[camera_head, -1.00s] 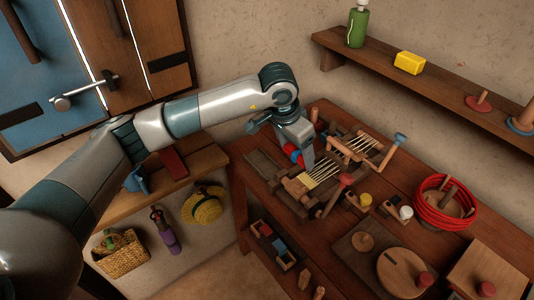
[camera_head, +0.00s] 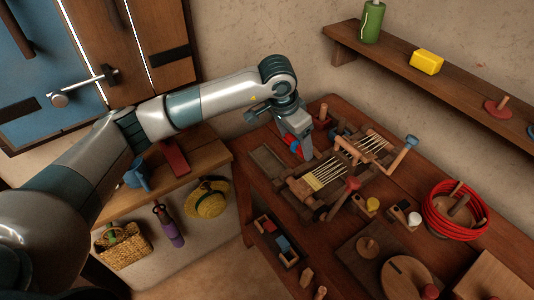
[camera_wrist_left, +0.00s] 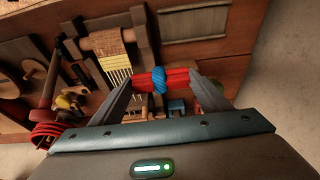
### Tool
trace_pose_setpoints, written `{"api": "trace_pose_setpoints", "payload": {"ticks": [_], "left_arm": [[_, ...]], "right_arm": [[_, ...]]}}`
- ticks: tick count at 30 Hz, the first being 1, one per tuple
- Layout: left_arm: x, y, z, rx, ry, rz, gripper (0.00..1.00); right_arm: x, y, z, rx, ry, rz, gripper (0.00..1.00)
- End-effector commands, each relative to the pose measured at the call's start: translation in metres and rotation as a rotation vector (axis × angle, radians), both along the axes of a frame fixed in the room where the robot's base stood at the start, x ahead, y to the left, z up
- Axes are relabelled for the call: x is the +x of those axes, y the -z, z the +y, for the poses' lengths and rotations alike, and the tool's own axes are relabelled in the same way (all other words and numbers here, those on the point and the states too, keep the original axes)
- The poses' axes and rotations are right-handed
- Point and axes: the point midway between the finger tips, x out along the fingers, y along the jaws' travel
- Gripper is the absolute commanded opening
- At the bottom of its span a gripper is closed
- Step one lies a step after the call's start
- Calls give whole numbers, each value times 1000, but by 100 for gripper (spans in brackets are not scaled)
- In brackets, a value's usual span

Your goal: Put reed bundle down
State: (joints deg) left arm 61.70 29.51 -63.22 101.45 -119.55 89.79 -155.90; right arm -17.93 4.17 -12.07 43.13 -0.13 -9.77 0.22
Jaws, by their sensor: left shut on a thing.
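The reed bundle (camera_wrist_left: 178,78) is a short red bundle with a blue tie around its middle. My left gripper (camera_wrist_left: 161,80) is shut on it, one finger at each end, in the left wrist view. In the head view the left gripper (camera_head: 304,148) hangs over the back left of the wooden table (camera_head: 257,195), and a bit of the red bundle (camera_head: 294,148) shows beside its fingers. The bundle appears above the table; its exact height cannot be told. My right gripper is not in view.
A loom-like frame with pale threads (camera_head: 328,178) stands just right of the gripper. A shallow wooden tray (camera_head: 268,163) lies to its left. A red rope coil (camera_head: 455,228) and a small block box (camera_head: 277,243) are farther off. A shelf (camera_head: 440,80) runs along the wall.

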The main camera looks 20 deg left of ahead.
Motion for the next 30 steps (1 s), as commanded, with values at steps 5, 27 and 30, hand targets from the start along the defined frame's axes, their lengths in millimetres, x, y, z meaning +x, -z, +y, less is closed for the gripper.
{"api": "trace_pose_setpoints", "payload": {"ticks": [5,27,30], "left_arm": [[5,20,35,0,-6,3,48],[15,53,87,0,0,-1,48],[15,57,87,0,0,0,48]], "right_arm": [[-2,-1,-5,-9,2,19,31],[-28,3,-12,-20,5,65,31],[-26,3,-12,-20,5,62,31]]}}
